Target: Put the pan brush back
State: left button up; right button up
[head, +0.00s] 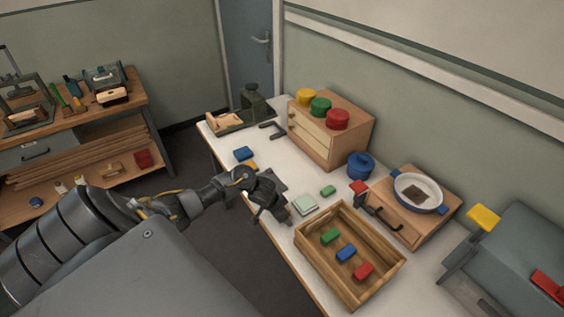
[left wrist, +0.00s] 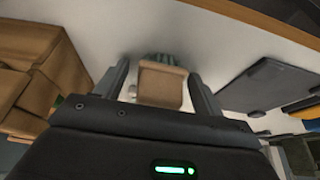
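In the left wrist view, a tan block with dark green bristles (left wrist: 161,84), apparently the pan brush, stands on the white table top. My left gripper (left wrist: 158,72) has its two fingers spread on either side of it, with a visible gap at the left. In the head view my left gripper (head: 279,214) is low over the table, left of the wooden tray; I cannot make out the brush there. A blue-rimmed white pan (head: 404,184) with a brown patch inside sits on a wooden box (head: 400,229). My right gripper is out of view.
The wooden tray (head: 378,283) holds a green, a blue and a red block. A pale green pad (head: 305,205) lies close right of the gripper. A blue pot (head: 361,166) and a drawer cabinet (head: 330,138) stand behind. A dark flat board (left wrist: 262,85) lies beside the gripper.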

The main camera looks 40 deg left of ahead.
pick_arm(q)
jog(key=shift+r, duration=0.35)
jog(key=p+v, duration=0.2)
jog(key=v, duration=0.9)
jog(key=shift+s+r+p, duration=0.25)
jog(key=shift+r+p, duration=0.05)
jog(key=shift+r, duration=0.05)
